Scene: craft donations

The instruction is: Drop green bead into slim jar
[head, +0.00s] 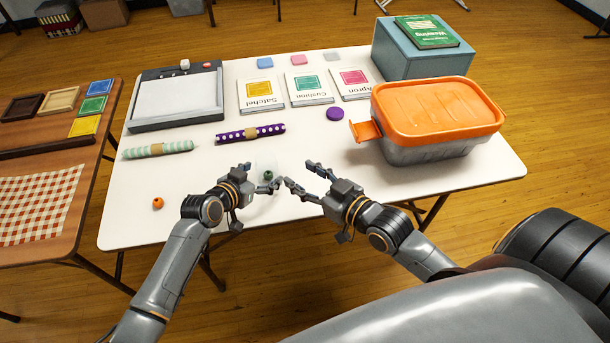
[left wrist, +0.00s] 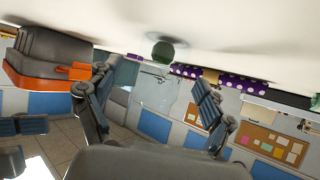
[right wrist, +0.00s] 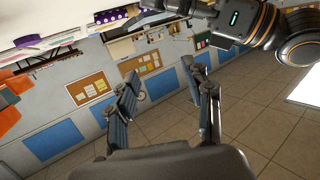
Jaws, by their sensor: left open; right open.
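The green bead (head: 267,174) is on the white table near its front edge, close to the tips of my left gripper (head: 260,178). The bead also shows in the left wrist view (left wrist: 162,50), ahead of the open fingers and apart from them. A faint, clear shape (head: 257,167), possibly the slim jar, shows around or behind the bead; I cannot tell whether the bead is inside it. My left gripper is open and empty. My right gripper (head: 299,175) is open and empty, to the right of the bead, its fingers pointing toward the left gripper.
An orange bead (head: 158,203) lies at the front left. A mint roll (head: 158,149) and a purple dotted roll (head: 250,133) lie behind. An orange-lidded bin (head: 435,106) fills the right side. The table's front middle edge is close to both grippers.

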